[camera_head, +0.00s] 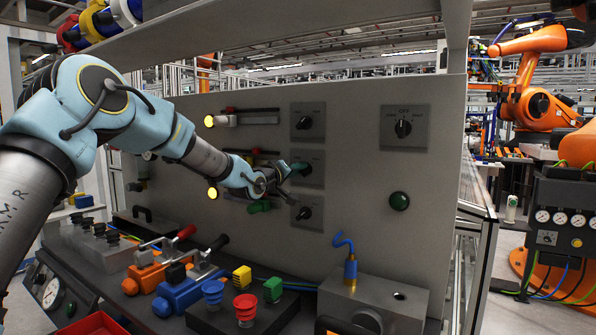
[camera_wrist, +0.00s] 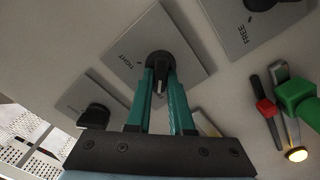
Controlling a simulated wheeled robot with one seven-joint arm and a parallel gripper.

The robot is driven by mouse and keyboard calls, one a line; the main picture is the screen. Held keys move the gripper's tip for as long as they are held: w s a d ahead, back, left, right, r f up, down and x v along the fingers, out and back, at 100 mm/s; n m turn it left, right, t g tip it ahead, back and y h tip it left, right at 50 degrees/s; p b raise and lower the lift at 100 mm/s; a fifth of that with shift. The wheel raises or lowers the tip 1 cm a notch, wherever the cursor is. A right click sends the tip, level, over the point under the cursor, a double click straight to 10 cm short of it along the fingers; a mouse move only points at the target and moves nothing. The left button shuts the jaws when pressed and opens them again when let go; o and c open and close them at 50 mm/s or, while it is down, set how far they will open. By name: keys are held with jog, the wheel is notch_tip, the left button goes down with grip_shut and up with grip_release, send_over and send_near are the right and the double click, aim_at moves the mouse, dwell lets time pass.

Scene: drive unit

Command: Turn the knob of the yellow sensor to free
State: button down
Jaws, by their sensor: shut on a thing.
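My gripper (camera_wrist: 159,84) has its green fingers closed around the black knob (camera_wrist: 159,62) on a grey square plate marked TIGHT. In the head view, my gripper (camera_head: 292,170) is at the middle of three knob plates stacked on the grey panel, and hides part of that knob. I cannot tell the knob's exact pointing direction. A yellow block-shaped part (camera_head: 242,279), perhaps the yellow sensor, stands on the bench below. A small yellow piece also shows behind my wrist on the panel's middle row; most of that row is hidden.
Similar knobs sit above (camera_head: 305,122) and below (camera_head: 304,213). In the wrist view, a neighbouring plate (camera_wrist: 235,34) is marked FREE.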

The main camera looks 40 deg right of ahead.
jog(key=c, duration=0.8)
grip_release()
jog(key=shift+a, duration=0.1)
jog(key=b+v, duration=0.3)
jog(key=v, duration=0.7)
jog(key=shift+s+a+b, duration=0.15)
jog(key=shift+a+b, duration=0.15)
jog(key=shift+b, duration=0.05)
jog(key=w+a+f+n+t+y, duration=0.1)
jog(key=w+a+f+y, duration=0.25)
jog(key=a+f, duration=0.45)
jog(key=w+a+f+t+y, duration=0.1)
jog(key=w+a+f+y, duration=0.25)
jog(key=a, duration=0.95)
jog(key=w+a+f+n+y, duration=0.1)
jog(key=w+a+f+y, duration=0.25)
jog(key=a+f, duration=0.45)
jog(key=s+a+f+n+g+y, duration=0.1)
jog(key=s+a+y, duration=0.1)
jog(key=s+a, duration=0.3)
jog(key=s+a+f+g+y, duration=0.2)
jog(key=s+a, duration=0.4)
jog(key=a, duration=0.8)
jog(key=s+a+f+n+g+y, duration=0.1)
jog(key=s+a+f+g+y, duration=0.1)
jog(key=s+a, duration=0.4)
jog(key=a, duration=0.4)
jog(key=shift+a+n+y, duration=0.2)
jog(key=shift+n+y, duration=0.1)
jog(key=shift+y, duration=0.05)
